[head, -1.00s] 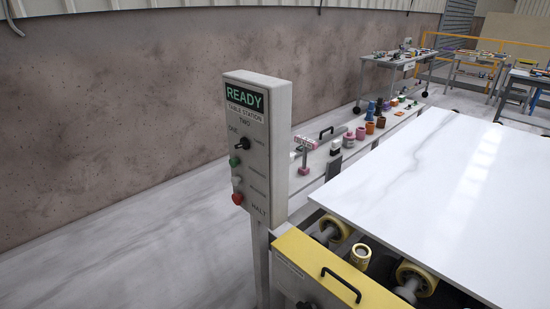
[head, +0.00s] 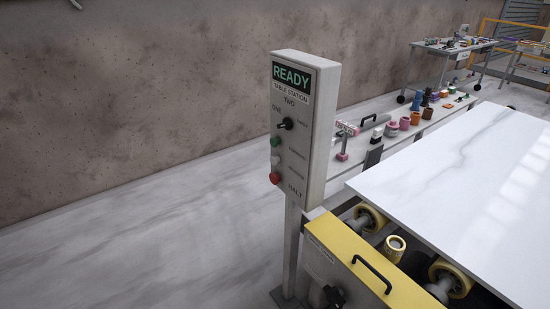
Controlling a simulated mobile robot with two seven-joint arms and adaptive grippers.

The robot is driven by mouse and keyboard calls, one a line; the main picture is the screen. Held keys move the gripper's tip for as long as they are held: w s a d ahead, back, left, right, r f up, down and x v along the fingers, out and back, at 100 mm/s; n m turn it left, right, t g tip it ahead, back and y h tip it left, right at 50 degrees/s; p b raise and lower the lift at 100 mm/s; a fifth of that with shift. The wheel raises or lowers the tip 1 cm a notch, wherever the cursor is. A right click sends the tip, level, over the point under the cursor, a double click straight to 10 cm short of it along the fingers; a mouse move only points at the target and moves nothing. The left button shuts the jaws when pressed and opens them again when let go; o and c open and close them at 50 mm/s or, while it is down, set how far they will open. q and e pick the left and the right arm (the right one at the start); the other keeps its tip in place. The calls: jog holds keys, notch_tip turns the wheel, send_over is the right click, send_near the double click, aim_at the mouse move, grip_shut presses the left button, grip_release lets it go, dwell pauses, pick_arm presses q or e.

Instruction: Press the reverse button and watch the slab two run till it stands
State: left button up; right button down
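The control box (head: 303,130) stands on a grey post in the head view. Its display (head: 291,75) reads READY, above a label for table station two. Below are a black selector knob (head: 285,124), a green button (head: 275,142), a white button (head: 276,160) and a red button (head: 275,178) near the word HALT. The small labels beside the green and white buttons are too blurred to read surely. The white veined slab (head: 455,190) lies flat on the roller table to the right of the box. Neither of my grippers is in view.
A yellow cover (head: 350,252) with a black handle is at the table's near end, beside yellow rollers (head: 449,279). A ledge behind the slab holds several small tools and pots (head: 404,123). Workbenches (head: 452,52) stand at the back right. The floor left of the post is clear.

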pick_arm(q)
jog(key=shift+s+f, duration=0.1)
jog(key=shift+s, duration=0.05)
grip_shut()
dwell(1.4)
